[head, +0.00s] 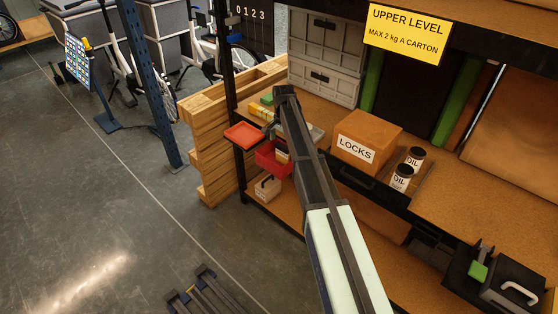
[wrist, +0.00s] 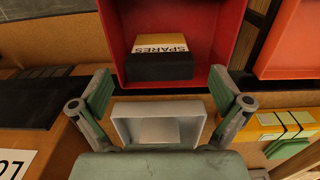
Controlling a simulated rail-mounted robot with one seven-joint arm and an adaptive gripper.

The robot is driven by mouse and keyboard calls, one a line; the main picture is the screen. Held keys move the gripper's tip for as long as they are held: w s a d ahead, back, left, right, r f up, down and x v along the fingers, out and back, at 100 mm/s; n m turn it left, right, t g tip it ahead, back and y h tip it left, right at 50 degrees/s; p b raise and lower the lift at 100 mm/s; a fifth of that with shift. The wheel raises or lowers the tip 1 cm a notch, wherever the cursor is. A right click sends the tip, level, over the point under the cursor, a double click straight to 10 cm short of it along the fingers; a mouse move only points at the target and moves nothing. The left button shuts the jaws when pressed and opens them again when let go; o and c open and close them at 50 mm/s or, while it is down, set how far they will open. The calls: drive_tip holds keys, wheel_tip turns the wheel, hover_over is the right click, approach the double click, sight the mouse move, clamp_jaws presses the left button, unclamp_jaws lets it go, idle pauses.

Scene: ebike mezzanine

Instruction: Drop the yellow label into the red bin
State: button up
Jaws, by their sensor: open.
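The red bin (wrist: 228,30) fills the top middle of the wrist view; in the head view the red bin (head: 265,161) is left of my arm. Inside it lies a yellow-and-white piece lettered SPARES (wrist: 160,43), apparently the yellow label, against a black block (wrist: 160,67). I cannot tell whether they are one thing. My gripper (wrist: 160,75) is open, its green-padded fingers spread wide at the bin's near edge, with nothing held between them. In the head view the fingers are hidden by my arm.
A pale grey tray (wrist: 120,110) shows between the fingers. An orange-red tray (wrist: 285,45) is right of the bin, and a yellow box (wrist: 262,119) lies below it. The LOCKS carton (head: 368,137) and two OIL cans (head: 402,178) stand on the shelf right of my arm.

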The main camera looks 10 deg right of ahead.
wheel_tip(320, 180, up, 9)
idle(0.3)
idle(0.5)
